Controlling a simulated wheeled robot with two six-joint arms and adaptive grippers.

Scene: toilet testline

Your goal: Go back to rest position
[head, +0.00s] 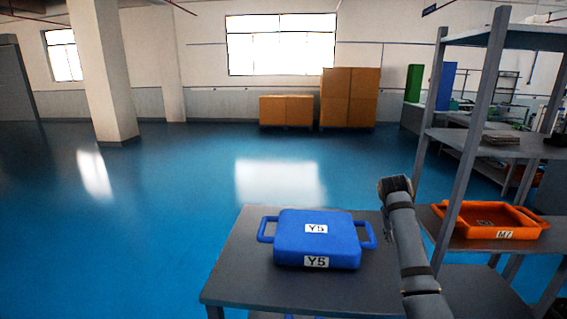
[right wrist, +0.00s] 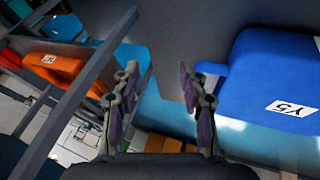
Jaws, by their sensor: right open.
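My right arm comes up from the bottom right of the head view, beside the right side of a grey table (head: 240,275). The gripper's fingers cannot be made out there. In the right wrist view my right gripper (right wrist: 158,78) has its two fingers spread with nothing between them. A blue case (head: 340,240) labelled Y5, with a handle on each side, lies on the table. It also shows at the right of the right wrist view (right wrist: 255,85), apart from the fingers. My left gripper is in neither view.
A grey shelf rack (head: 466,130) stands on the right, close to my right arm. An orange tray (head: 473,230) labelled M7 sits on its lower shelf. Wooden cabinets (head: 349,98) stand by the far wall. The blue floor (head: 150,205) at left is clear.

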